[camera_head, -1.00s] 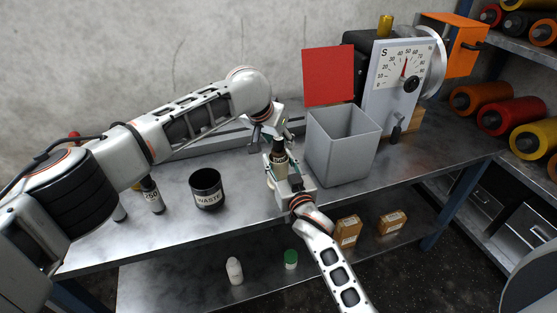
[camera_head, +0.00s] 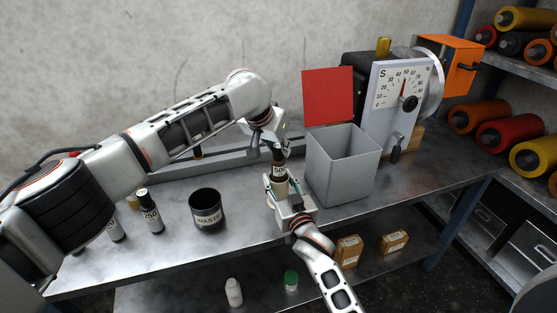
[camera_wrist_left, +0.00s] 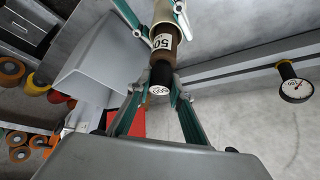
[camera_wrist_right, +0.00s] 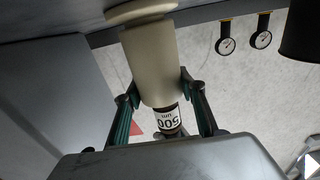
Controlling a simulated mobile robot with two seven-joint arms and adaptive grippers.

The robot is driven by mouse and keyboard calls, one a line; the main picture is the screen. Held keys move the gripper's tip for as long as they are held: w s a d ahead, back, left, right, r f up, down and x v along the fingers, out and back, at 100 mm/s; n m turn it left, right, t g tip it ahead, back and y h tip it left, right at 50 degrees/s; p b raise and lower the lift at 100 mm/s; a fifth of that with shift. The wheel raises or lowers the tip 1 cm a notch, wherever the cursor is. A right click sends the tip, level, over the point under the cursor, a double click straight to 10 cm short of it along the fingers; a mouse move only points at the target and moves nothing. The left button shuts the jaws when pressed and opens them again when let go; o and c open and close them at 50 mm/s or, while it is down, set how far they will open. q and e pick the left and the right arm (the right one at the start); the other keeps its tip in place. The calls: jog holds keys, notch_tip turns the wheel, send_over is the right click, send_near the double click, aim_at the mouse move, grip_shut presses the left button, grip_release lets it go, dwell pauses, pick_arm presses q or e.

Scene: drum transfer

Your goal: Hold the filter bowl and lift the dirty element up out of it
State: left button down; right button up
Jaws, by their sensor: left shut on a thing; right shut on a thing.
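The filter bowl (camera_head: 281,188) is a cream cylinder over the front part of the bench. My right gripper (camera_head: 279,194) is shut around it, and the bowl also shows in the right wrist view (camera_wrist_right: 150,62). The dirty element (camera_head: 279,170) is brown with a dark top and a white label. It stands upright in the bowl's mouth, its label and dark top above the rim; its lower end is hidden. My left gripper (camera_head: 277,149) is shut on the dark top from above. In the left wrist view the dark top (camera_wrist_left: 160,78) sits between the left fingers.
A black waste can (camera_head: 207,210) stands left of the grippers. An open grey box (camera_head: 342,172) with a red lid (camera_head: 328,97) is close on the right. A dial machine (camera_head: 398,110) stands behind it.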

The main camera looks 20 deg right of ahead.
pick_arm(q)
notch_tip(320, 180, up, 6)
jog(key=shift+s+r, duration=0.1)
pick_arm(e)
jog(key=shift+s, duration=0.1)
jog(key=o, duration=1.7)
jog(key=shift+s, duration=0.1)
